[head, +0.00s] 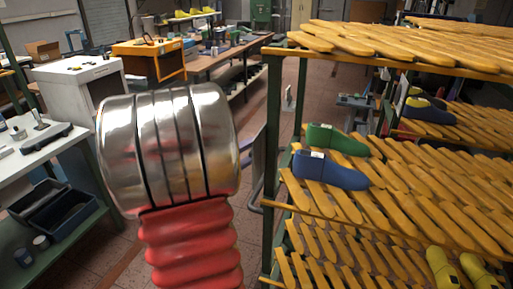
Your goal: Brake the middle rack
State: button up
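A rack with a green frame (272,130) and slatted yellow shelves stands close on the right. Its lower part runs out of the picture, and I see no wheel or brake on it. More slatted shelves (465,115) show behind it at the right; I cannot tell where one rack ends and another begins, or which is the middle one. A polished ringed metal part with red bellows below it, which seems to be my own arm, fills the left centre. My gripper's fingers are not in view.
A green shoe last (335,139) and a blue one (330,171) lie on the near rack's shelf; yellow ones (445,268) lie lower right. A white workbench (45,150) stands left, an orange cabinet (150,62) behind. Tiled floor (308,100) shows between benches and rack.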

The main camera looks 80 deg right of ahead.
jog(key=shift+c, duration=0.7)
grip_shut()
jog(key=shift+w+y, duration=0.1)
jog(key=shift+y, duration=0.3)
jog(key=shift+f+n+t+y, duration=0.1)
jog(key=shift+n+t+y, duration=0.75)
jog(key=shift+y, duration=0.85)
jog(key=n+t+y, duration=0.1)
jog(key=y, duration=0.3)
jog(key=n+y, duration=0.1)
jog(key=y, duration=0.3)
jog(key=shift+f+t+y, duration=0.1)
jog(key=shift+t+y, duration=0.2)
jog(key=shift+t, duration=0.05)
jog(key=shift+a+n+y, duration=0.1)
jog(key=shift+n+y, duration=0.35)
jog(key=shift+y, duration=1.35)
